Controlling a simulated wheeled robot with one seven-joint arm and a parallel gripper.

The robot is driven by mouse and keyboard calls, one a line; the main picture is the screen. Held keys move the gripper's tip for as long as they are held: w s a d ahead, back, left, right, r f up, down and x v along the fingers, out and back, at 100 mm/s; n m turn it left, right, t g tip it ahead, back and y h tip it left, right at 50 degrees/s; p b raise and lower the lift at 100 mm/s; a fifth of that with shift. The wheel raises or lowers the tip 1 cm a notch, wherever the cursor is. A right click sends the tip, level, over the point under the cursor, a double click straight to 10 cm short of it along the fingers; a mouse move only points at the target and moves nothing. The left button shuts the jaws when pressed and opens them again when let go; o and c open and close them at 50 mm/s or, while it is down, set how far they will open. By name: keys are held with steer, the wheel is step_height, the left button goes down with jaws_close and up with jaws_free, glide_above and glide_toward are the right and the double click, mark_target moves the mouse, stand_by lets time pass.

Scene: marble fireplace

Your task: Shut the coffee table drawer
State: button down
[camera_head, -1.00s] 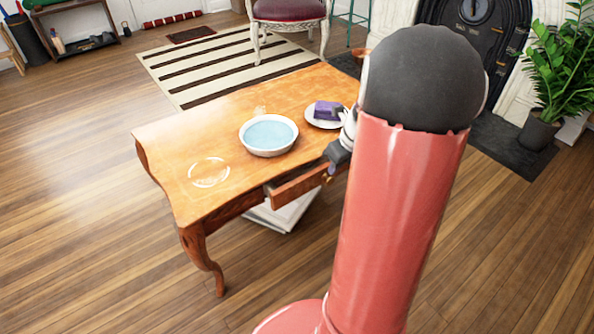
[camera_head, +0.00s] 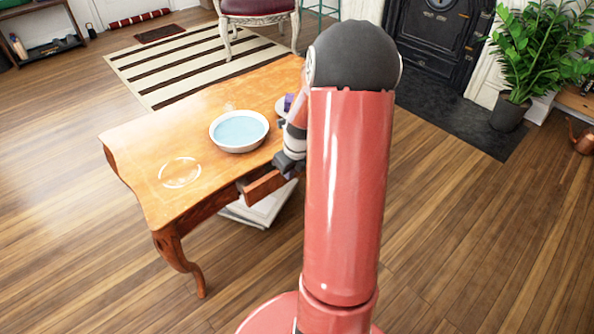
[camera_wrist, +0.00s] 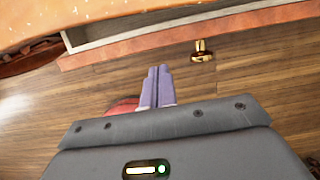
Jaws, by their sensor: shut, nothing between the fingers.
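The wooden coffee table (camera_head: 205,100) has its drawer (camera_head: 264,187) standing partly open on the near long side. In the wrist view the drawer front (camera_wrist: 130,47) crosses the top, with a gap between it and the tabletop showing the drawer's inside. Its brass knob (camera_wrist: 203,50) sticks out to the right of my fingertips. My gripper (camera_wrist: 156,72) is shut and empty, its two purple-grey fingers together, pointing at the drawer front with floor visible between. In the head view my gripper is beside the drawer's right end, and my arm hides the knob.
A bowl of blue liquid (camera_head: 239,131) and a plate, mostly hidden by my arm, stand on the tabletop. A pale stack (camera_head: 262,207) lies under the table. A potted plant (camera_head: 530,60) and fireplace (camera_head: 440,40) are at right. The floor right of my arm is clear.

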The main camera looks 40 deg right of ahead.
steer(key=shift+w, duration=0.7)
steer(key=shift+w+a, duration=0.15)
steer(key=shift+w, duration=1.15)
